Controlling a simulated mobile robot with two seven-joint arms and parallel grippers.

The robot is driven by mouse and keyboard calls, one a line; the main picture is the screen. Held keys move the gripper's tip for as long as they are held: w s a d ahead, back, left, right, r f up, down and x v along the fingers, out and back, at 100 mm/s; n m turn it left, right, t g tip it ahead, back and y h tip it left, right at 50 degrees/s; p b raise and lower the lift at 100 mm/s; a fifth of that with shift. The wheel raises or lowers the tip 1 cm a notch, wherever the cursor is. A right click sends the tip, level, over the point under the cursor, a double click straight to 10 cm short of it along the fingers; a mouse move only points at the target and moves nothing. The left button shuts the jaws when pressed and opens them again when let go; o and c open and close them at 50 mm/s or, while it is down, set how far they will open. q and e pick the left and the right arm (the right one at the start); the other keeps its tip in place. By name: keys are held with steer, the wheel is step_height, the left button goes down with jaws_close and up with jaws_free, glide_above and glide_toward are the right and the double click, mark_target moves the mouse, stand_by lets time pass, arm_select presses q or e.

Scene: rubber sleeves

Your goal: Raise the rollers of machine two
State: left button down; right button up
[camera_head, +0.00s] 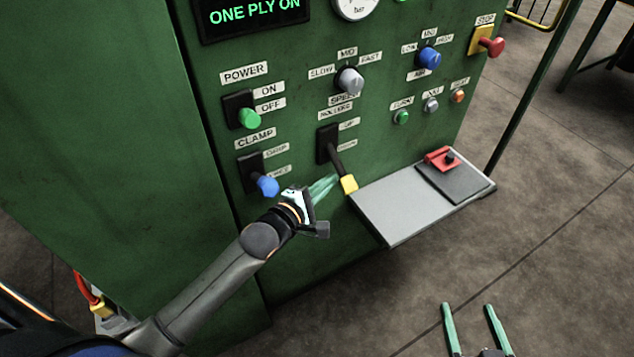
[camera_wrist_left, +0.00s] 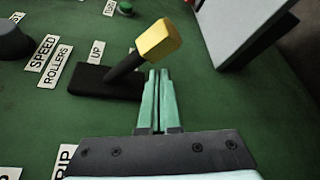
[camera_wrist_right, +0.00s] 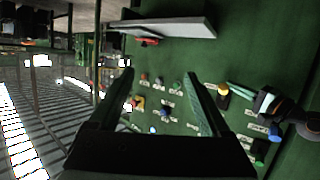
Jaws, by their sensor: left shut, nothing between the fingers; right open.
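The rollers lever (camera_head: 349,184) has a yellow knob on a black arm and sits in a black slot plate (camera_head: 327,143) on the green machine. Its knob hangs low, below the "DOWN" label, with "UP" above. It also shows in the left wrist view (camera_wrist_left: 158,40) and right wrist view (camera_wrist_right: 223,89). My left gripper (camera_head: 334,180) is shut and empty, its green fingertips just left of the knob; the left wrist view shows them (camera_wrist_left: 157,72) close beside the lever. I cannot tell whether they touch. My right gripper (camera_head: 468,306) is open and empty, away from the panel.
A clamp lever with blue knob (camera_head: 267,186) is close beside my left wrist. A power lever with green knob (camera_head: 249,118) is above it. A grey shelf (camera_head: 385,203) juts out right of the rollers lever. A red stop button (camera_head: 493,46) is at upper right.

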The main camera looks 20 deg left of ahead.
arm_select(q)
steer(key=shift+s+d+r, duration=0.15)
steer(key=shift+s+d, duration=0.05)
steer(key=shift+d, duration=0.2)
steer(key=p, duration=0.2)
steer(key=shift+s+d+r+n+p, duration=0.15)
steer(key=shift+r+n+p, duration=0.15)
steer(key=shift+n, duration=0.1)
arm_select(e)
steer(key=s+f+m+g+h, duration=0.1)
steer(key=s+f+g, duration=0.4)
steer(key=f, duration=0.4)
steer(key=shift+s+a, duration=0.15)
steer(key=shift+s, duration=0.6)
